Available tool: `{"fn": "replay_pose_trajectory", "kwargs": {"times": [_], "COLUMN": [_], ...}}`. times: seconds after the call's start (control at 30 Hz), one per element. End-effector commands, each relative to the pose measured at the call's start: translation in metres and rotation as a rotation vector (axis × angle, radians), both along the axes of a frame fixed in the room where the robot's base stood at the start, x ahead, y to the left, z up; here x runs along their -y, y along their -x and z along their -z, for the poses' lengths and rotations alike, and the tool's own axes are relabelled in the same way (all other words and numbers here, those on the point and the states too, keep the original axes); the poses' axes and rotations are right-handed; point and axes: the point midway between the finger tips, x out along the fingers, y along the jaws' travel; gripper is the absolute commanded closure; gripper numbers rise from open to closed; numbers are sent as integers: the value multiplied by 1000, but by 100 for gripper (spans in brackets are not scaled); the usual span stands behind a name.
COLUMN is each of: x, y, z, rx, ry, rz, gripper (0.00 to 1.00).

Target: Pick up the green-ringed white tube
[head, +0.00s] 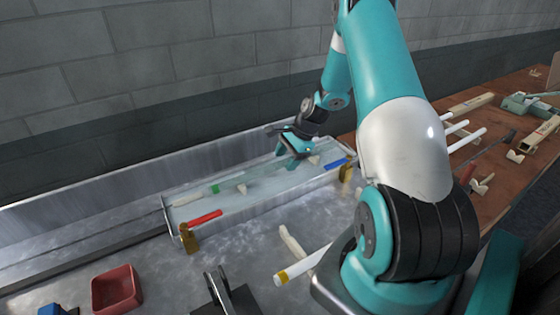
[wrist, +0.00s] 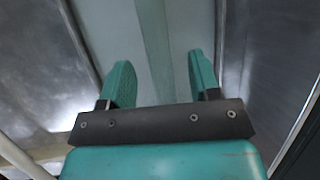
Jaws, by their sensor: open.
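The green-ringed white tube (head: 213,188) appears to lie in the long clear-walled tray (head: 258,198), towards its left end in the head view. Its green ring shows, but its pale body is hard to separate from the glass. My gripper (head: 293,160) is over the right part of the tray, well to the right of the green ring. In the wrist view my gripper (wrist: 160,72) is open. A dull green strip (wrist: 154,40) runs between the two fingers; I cannot tell whether it is a tube or part of the tray.
A red piece (head: 204,218) and a blue piece (head: 337,164) lie along the tray. Brass-coloured blocks (head: 188,238) stand at its near side. A yellow-ringed white tube (head: 302,264) lies in front. A red bin (head: 117,289) is at lower left. A grey wall stands behind.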

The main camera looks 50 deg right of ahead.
Motion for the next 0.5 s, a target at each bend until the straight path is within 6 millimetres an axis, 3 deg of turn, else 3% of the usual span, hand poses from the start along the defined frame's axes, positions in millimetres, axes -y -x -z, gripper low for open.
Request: {"fn": "replay_pose_trajectory", "kwargs": {"times": [0.33, 0.5], "x": [-3, -3], "y": [-3, -3], "z": [10, 9], "rx": [1, 0], "ry": [0, 0], "rz": [-1, -1], "gripper": [45, 84]}}
